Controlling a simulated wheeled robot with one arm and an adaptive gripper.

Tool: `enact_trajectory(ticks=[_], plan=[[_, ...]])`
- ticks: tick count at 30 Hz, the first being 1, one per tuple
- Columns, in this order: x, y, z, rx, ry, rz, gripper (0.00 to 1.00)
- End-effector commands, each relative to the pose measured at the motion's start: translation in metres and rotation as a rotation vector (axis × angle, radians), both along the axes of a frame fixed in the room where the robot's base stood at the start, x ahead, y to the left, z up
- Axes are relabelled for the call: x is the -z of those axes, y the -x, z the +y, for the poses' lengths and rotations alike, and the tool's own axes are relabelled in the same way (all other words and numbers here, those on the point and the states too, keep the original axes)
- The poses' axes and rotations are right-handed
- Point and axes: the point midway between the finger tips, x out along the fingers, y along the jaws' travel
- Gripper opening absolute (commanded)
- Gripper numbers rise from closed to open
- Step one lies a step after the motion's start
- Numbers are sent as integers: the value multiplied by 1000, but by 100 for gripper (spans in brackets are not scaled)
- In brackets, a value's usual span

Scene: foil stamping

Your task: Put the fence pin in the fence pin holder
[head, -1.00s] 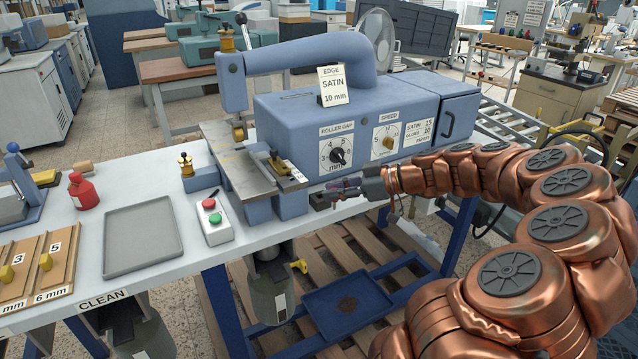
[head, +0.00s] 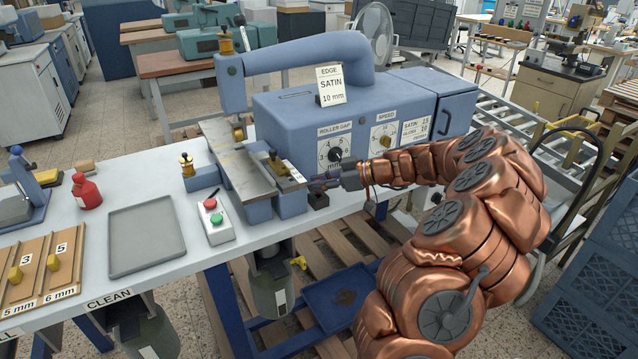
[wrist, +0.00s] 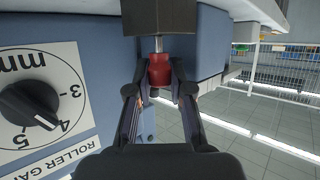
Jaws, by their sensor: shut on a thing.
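My gripper (head: 322,182) is in front of the blue machine, low beside the roller gap dial. In the wrist view, my gripper (wrist: 159,82) is shut on the red knob of the fence pin (wrist: 159,68). The pin's short metal shaft points away from my palm towards a dark block (wrist: 157,14), which looks like the fence pin holder. The shaft meets the block's edge in that view; I cannot tell whether it is inside. In the head view the dark block (head: 318,201) stands on the table just below my fingers, and the pin is not clear there.
The blue machine (head: 290,115) stands close behind my gripper, with its roller gap dial (head: 335,154) near the fingers. A button box (head: 216,221), a grey tray (head: 146,240) and a red bottle (head: 86,191) are on the white table to the left.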

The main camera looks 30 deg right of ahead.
Motion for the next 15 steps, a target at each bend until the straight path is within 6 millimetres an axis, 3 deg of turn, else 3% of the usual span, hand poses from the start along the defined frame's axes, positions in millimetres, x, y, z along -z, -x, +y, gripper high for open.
enact_trajectory(ticks=[5, 15], plan=[[12, 0, 1, -2, -2, 2, 0], [14, 0, 1, -2, -1, 0, 0]])
